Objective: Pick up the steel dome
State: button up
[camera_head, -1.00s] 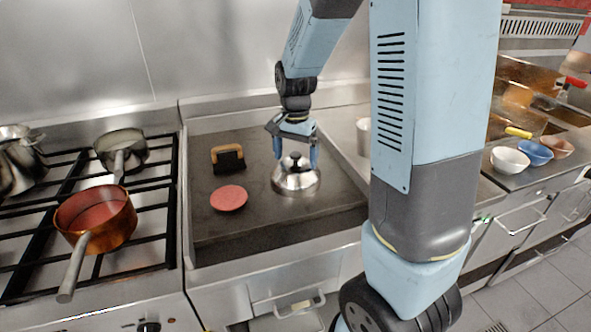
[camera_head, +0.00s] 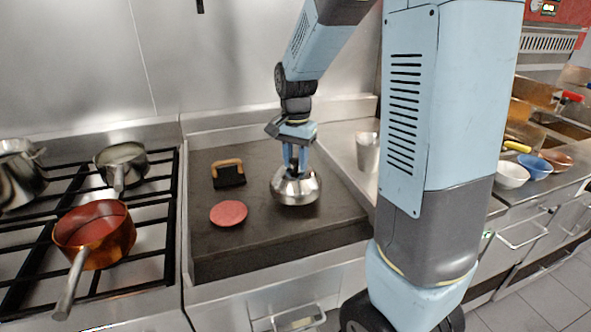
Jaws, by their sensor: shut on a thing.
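The steel dome (camera_head: 297,189) is a shiny, rounded cover on the right part of the dark griddle plate (camera_head: 205,243). My gripper (camera_head: 295,168) points straight down over the dome's top. Its blue fingers are shut close together on the dome at its knob, which the fingers hide. The dome is upright and appears to be at the griddle surface; I cannot tell whether there is a gap under it.
A pink round patty (camera_head: 229,213) lies left of the dome. A black press with a wooden handle (camera_head: 228,174) stands behind the patty. Left is a hob with a copper pan (camera_head: 95,236). A metal container (camera_head: 368,152) stands right of the griddle.

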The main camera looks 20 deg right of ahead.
jog(key=s+r, duration=0.4)
jog(key=r, duration=0.1)
jog(key=shift+s+r, duration=0.3)
jog(key=shift+s, duration=0.05)
grip_shut()
jog(key=s+r, duration=0.4)
jog(key=s, duration=0.5)
jog(key=shift+s, duration=0.15)
